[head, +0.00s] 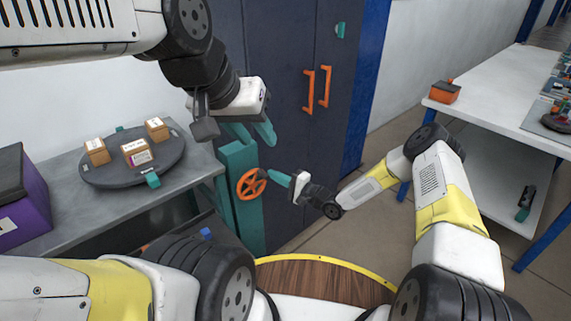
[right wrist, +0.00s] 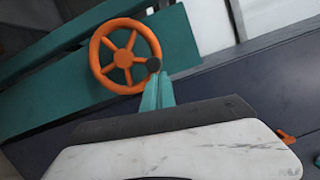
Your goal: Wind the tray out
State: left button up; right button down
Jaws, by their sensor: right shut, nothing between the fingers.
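An orange spoked hand wheel (head: 251,184) stands on the side of a teal post (head: 240,160). In the right wrist view the wheel (right wrist: 125,57) faces me, with a dark knob (right wrist: 153,64) at its lower right rim. My right gripper (head: 272,177) is shut and empty, its fingertips at the knob; I cannot tell whether they touch it. Its fingers (right wrist: 155,84) also show in the right wrist view. My left gripper (head: 254,132) hangs open and empty above the wheel, near the post's top. I cannot make out for certain which part is the tray.
A grey table (head: 120,215) at the left bears a dark round turntable (head: 105,178) with small boxes. A purple box (head: 22,200) stands at its left end. A dark cabinet (head: 285,60) with orange handles rises behind. A white workbench (head: 490,110) is at the right, with open floor before it.

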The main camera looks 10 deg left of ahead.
jog(key=shift+s+a+r+n, duration=0.35)
jog(key=shift+s+r+n, duration=0.15)
jog(key=shift+n, duration=0.6)
jog(key=shift+s+a+r, duration=0.2)
jog(key=shift+s, duration=0.05)
